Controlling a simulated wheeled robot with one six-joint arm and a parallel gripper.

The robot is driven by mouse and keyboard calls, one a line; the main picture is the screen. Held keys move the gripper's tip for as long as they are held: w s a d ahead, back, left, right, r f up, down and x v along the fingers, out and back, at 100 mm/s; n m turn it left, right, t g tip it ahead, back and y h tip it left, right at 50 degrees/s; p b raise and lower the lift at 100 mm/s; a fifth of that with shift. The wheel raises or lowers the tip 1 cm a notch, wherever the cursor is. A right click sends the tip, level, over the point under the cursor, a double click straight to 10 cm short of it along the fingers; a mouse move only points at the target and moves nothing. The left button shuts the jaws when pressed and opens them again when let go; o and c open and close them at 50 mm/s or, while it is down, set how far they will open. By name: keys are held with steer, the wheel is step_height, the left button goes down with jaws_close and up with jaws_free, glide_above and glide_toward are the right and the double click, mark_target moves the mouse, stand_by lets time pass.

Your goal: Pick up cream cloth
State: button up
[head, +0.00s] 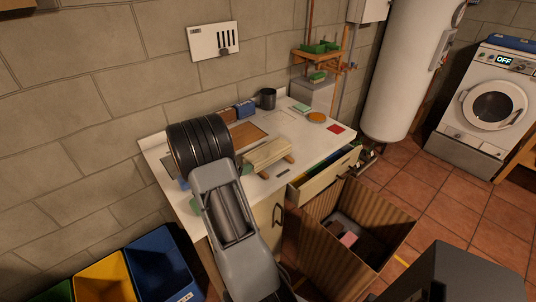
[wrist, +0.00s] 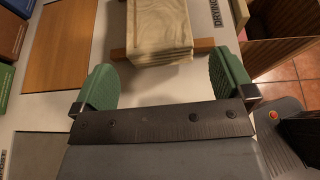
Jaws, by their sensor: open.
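The cream cloth (head: 268,152) looks folded, with layered edges, and rests on a low wooden rack with brown bars on the white worktop. In the wrist view the cloth (wrist: 160,28) is at top centre, over a brown wooden bar (wrist: 190,47). My gripper (wrist: 164,68) is open, with one green finger pad to the left and one to the right of the cloth's near end. Nothing is between the pads except the near edge area of the cloth and bare worktop. In the head view my arm hides most of the gripper.
A brown board (head: 247,135) lies left of the rack, with a dark mug (head: 268,98) behind. An orange disc (head: 316,117) and red square (head: 335,129) lie to the right. An open drawer (head: 325,180) juts out above a ribbed brown bin (head: 320,235). Coloured bins (head: 160,265) stand lower left.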

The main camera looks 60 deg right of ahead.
mark_target(252, 158)
steer(key=shift+p+x, duration=0.45)
steer(key=shift+x, duration=3.65)
steer(key=c, duration=0.8)
steer(key=shift+w+r, duration=0.1)
steer(key=shift+r, duration=0.1)
